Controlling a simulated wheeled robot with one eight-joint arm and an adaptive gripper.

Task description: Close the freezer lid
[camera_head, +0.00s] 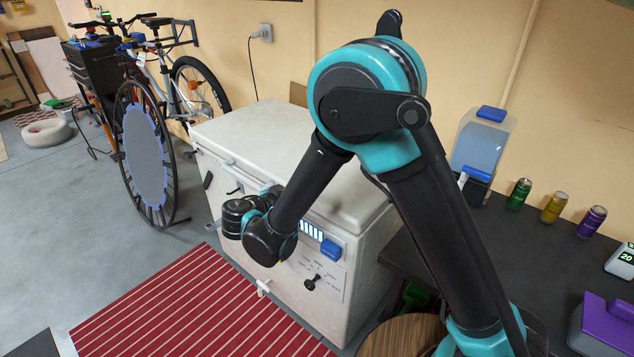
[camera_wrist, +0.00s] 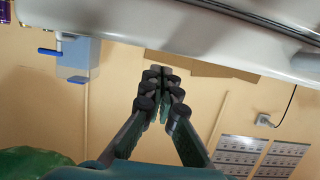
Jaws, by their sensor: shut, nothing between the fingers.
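The white chest freezer (camera_head: 325,300) stands in the middle of the head view, its front panel facing me. Its lid (camera_head: 265,130) lies flat or nearly flat across the top; I see no clear gap, but my arm covers part of the front edge. A white edge of the freezer (camera_wrist: 200,30) crosses the top of the upside-down wrist view. My gripper (camera_wrist: 158,88) is shut and empty, its fingers pointing toward the wall. In the head view my wrist is at the freezer's front, and the fingertips cannot be made out.
A dark counter at right holds a water dispenser (camera_head: 482,145), several cans (camera_head: 553,207) and a purple object (camera_head: 607,322). Bicycles (camera_head: 160,90) stand at back left. A red striped mat (camera_head: 190,310) lies before the freezer.

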